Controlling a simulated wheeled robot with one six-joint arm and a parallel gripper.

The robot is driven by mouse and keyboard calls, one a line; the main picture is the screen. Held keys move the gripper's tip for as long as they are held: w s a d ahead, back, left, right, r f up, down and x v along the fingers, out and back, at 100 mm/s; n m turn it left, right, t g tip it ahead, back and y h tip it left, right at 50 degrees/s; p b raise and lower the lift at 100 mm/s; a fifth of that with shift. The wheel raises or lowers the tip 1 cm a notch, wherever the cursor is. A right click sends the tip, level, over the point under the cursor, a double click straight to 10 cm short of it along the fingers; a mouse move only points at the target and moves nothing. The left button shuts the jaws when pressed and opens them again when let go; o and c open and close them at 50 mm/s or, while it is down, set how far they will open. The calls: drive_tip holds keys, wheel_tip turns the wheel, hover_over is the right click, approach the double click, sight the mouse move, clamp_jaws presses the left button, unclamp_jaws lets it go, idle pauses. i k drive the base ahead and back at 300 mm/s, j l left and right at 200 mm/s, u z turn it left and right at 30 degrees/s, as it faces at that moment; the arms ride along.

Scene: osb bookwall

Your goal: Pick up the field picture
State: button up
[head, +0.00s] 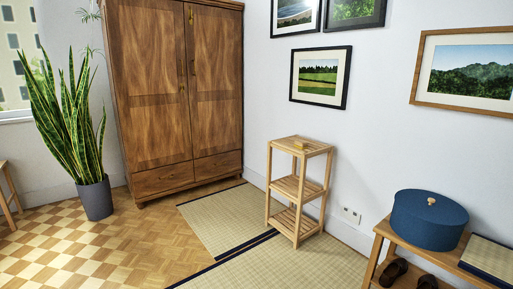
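A framed picture of a green field with a line of dark trees (319,77) hangs on the white wall. It has a black frame and a pale mat, and it is above the small wooden shelf stand. Other framed pictures hang near it: a wooden-framed one of green hills (464,70) to the right, and two black-framed ones above, a landscape (295,13) and a green one (354,10), both cut by the top edge. My gripper is not in view.
The wooden shelf stand (299,188) is below the field picture, with a small object on top. A bench (381,245) with a round blue box (428,219) stands right. A wardrobe (173,95) and potted plant (96,199) stand left. Parquet floor and mats (215,220) are clear in front.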

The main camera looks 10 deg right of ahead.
sight(319, 76)
drive_tip(key=i+z, duration=0.2)
drive_tip(key=i, duration=1.4)
